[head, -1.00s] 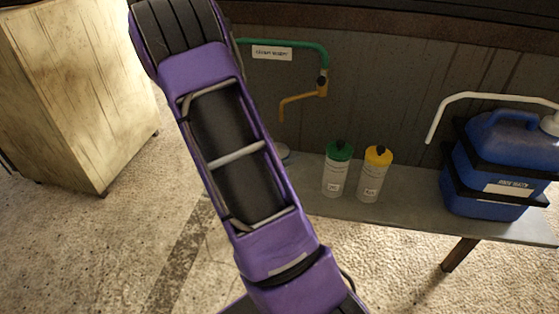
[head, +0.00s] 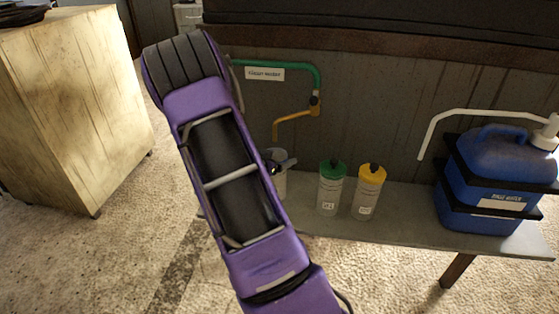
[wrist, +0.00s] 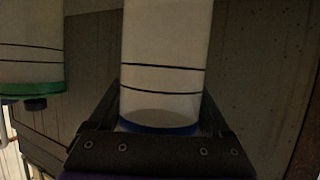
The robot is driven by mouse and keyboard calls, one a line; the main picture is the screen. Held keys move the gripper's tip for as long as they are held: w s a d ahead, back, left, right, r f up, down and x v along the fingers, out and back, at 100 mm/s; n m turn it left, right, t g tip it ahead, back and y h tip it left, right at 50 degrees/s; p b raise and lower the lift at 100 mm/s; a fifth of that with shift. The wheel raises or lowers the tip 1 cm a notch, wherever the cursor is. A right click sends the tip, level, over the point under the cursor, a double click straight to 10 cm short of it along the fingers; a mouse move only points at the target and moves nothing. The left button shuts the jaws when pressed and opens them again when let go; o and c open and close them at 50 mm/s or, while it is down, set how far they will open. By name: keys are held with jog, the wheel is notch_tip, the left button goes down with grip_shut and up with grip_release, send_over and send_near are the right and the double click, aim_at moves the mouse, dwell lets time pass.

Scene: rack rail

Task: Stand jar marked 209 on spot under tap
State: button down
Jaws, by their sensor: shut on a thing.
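My gripper (head: 284,165) shows just right of my purple arm, under the yellow tap spout (head: 296,122). It is shut on a pale jar (head: 279,184), partly hidden behind my arm. In the wrist view the held jar (wrist: 165,45) is white with dark lines and a blue end (wrist: 160,129) between the fingers. Its number does not show. The jar looks roughly upright over the left part of the bench; I cannot tell whether its base touches. The spot under the tap is hidden by jar and arm.
A green-capped jar (head: 331,188) and a yellow-capped jar (head: 368,192) stand on the grey bench (head: 405,213) to the right. The green-capped one also shows in the wrist view (wrist: 30,50). A blue water container (head: 495,175) stands at the right end. A wooden cabinet (head: 70,110) is left.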

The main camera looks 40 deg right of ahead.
jog(key=shift+f+b, duration=0.45)
jog(key=shift+f, duration=0.1)
dwell(0.4)
grip_release()
jog(key=shift+a, duration=0.1)
